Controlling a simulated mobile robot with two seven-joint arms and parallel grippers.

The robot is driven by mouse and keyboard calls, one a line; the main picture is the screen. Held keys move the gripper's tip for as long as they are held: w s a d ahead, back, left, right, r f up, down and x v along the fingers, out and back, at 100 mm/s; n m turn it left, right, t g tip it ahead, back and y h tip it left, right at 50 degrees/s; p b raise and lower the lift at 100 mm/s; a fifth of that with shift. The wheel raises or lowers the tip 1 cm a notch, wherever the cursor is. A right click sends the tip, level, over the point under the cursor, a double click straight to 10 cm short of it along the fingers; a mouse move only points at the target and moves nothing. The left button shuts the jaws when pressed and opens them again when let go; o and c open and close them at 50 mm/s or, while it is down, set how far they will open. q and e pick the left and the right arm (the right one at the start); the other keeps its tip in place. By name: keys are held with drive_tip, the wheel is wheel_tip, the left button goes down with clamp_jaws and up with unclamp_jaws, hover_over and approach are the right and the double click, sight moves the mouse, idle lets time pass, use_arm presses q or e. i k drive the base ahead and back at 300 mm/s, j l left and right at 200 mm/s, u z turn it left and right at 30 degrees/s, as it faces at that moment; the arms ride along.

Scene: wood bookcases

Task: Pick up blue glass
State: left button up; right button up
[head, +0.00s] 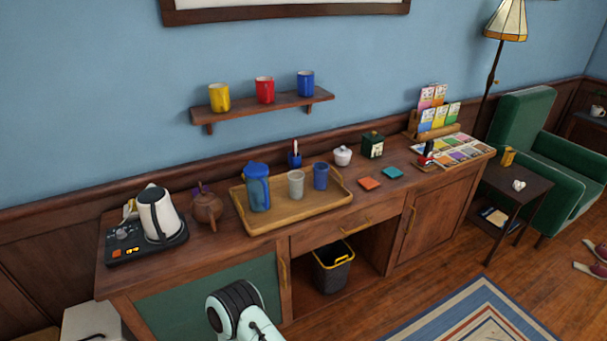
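A blue glass (320,176) stands upright on the right part of a wooden tray (285,219) on the sideboard. A grey glass (296,184) stands just left of it. A blue pitcher with a lid (258,190) stands further left on the same tray. Another blue cup (305,83) stands at the right end of the wall shelf, next to a red cup (265,90) and a yellow cup (219,98). Neither of my grippers shows; only a piece of my arm is visible at the bottom edge.
The sideboard (270,240) also holds a kettle (158,214), a teapot (207,208), a white lidded pot (342,155), coasters (370,184) and a card rack (432,131). A bin (333,269) stands in its open bay. Floor in front is mostly clear, with a rug (470,315).

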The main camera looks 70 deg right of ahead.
sight(321, 169)
drive_tip(key=k+l+u, duration=0.25)
drive_tip(key=l, duration=0.25)
drive_tip(key=k+l+u, duration=0.25)
drive_tip(key=l, duration=0.2)
drive_tip(key=k+l+u, duration=0.25)
drive_tip(key=k+l, duration=0.5)
